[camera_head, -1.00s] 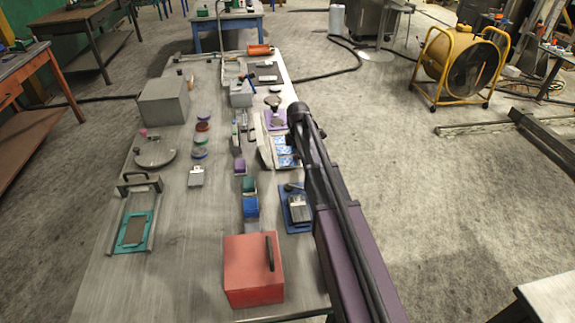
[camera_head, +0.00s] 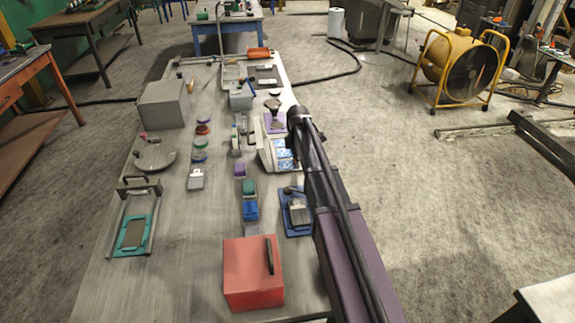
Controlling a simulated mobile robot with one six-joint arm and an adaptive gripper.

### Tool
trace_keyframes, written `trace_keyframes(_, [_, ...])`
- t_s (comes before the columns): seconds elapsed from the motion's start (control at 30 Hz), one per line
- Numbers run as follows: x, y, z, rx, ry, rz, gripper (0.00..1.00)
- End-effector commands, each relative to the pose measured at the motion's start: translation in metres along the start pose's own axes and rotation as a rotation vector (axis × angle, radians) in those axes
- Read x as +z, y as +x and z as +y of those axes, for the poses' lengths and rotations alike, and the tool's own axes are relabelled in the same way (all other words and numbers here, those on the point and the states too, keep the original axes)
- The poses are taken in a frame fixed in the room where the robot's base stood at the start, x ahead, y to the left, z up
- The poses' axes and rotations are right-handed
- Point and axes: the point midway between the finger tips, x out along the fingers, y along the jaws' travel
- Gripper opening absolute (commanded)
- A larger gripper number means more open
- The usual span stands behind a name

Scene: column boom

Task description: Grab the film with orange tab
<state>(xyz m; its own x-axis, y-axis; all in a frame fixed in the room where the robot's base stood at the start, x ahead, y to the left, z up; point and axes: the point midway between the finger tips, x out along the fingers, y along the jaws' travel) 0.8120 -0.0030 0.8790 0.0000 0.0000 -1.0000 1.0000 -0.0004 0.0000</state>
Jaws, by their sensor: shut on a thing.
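My arm (camera_head: 345,230) reaches from the bottom right up along the right edge of the long grey table (camera_head: 190,250). It ends in a dark rounded joint (camera_head: 299,113) beside the tray of blue-and-white packets. My gripper cannot be made out; it is hidden behind the arm or too small to tell. No film with an orange tab can be picked out in this view. Blue-and-white flat packets (camera_head: 286,156) lie in a pale tray (camera_head: 266,153) just left of the arm.
A red box (camera_head: 252,268) stands at the table's near end. Small coloured boxes, including a blue one (camera_head: 250,210), line its middle. A teal frame (camera_head: 133,234) lies at the left, a grey block (camera_head: 165,103) farther back. A yellow fan (camera_head: 465,68) stands on the open floor.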

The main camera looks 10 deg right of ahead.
Motion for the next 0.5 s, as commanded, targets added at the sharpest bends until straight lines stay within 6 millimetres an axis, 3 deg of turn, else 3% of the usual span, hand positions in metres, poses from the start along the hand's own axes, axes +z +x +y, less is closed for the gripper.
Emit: trace_keyframes(0.5, [-0.0004,-0.0092,0.0001,0.0,0.0,0.0,0.14])
